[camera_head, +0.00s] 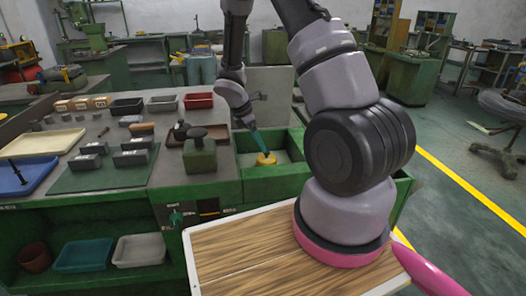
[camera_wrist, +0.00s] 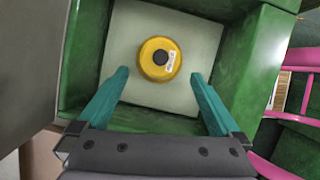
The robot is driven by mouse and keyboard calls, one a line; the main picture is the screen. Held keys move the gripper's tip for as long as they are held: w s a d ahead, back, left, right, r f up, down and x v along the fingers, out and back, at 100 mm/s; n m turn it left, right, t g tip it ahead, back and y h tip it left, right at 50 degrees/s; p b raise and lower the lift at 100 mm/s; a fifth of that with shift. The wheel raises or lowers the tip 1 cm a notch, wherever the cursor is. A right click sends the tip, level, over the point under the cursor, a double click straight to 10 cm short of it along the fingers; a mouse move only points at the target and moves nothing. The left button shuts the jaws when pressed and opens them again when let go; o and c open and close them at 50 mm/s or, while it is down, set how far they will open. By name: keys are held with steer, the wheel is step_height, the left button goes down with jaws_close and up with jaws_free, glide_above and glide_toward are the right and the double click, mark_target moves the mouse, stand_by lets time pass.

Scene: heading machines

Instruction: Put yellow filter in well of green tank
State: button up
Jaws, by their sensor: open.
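The yellow filter (camera_wrist: 159,59) is a round disc with a dark centre hole and a small white label. It lies on the pale floor of the well in the green tank (camera_wrist: 243,62), with green walls around it. In the head view the filter (camera_head: 266,159) shows inside the green tank (camera_head: 250,186), just below my fingertips. My gripper (camera_wrist: 162,78) is open, its two teal fingers apart with the filter just beyond and between their tips in the picture. I cannot tell whether a finger touches it. The gripper also shows in the head view (camera_head: 263,150).
Left of the tank, the bench carries a green block with a dark knob (camera_head: 199,152), a green mat (camera_head: 103,168) with grey blocks, a blue tray (camera_head: 25,178), a cream tray (camera_head: 45,142) and a red bin (camera_head: 198,100). The tank walls stand close around my fingers.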

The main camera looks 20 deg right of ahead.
steer(key=s+r+m+t+y, duration=0.1)
steer(key=s+r+m, duration=0.3)
steer(key=r, duration=0.7)
steer(key=s+r+m+t+y, duration=0.1)
steer(key=r+m+y, duration=0.1)
steer(key=r+m, duration=0.6)
steer(key=s+a+r+m+t+y, duration=0.1)
steer(key=s+a+r+m+t, duration=0.1)
steer(key=s+r+m, duration=0.3)
steer(key=s+a+r+m+t+y, duration=0.2)
steer(key=s+r+m+t, duration=0.1)
steer(key=s+r, duration=0.8)
steer(key=shift+s+a+r+m+y, duration=0.35)
steer(key=shift+r+m, duration=0.55)
steer(key=shift+r, duration=0.3)
